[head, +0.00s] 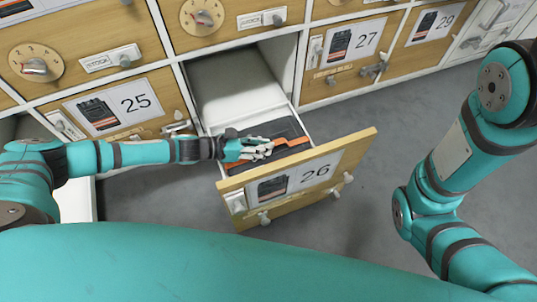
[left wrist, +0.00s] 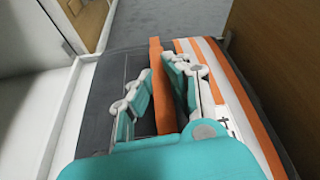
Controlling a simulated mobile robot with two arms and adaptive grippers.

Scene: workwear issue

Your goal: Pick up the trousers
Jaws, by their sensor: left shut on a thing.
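The trousers (head: 285,130) are folded, dark grey with orange and white bands, and lie in the front part of the open drawer 26 (head: 232,95). My left gripper (head: 262,149) reaches into the drawer from the left and is over them. In the left wrist view, the two fingers of my left gripper (left wrist: 160,78) are shut on a raised orange-edged fold of the trousers (left wrist: 240,100). The rest of the trousers lies flat below. The gripper and hand hide part of them. My right arm shows at the right, but its gripper is out of view.
The drawer front (head: 345,165) carries a picture label marked 26. Closed drawers marked 25 (head: 110,105), 27 (head: 355,45) and 29 (head: 435,25) are around it. Drawer walls stand close to my left gripper. Grey floor (head: 385,125) is clear to the right.

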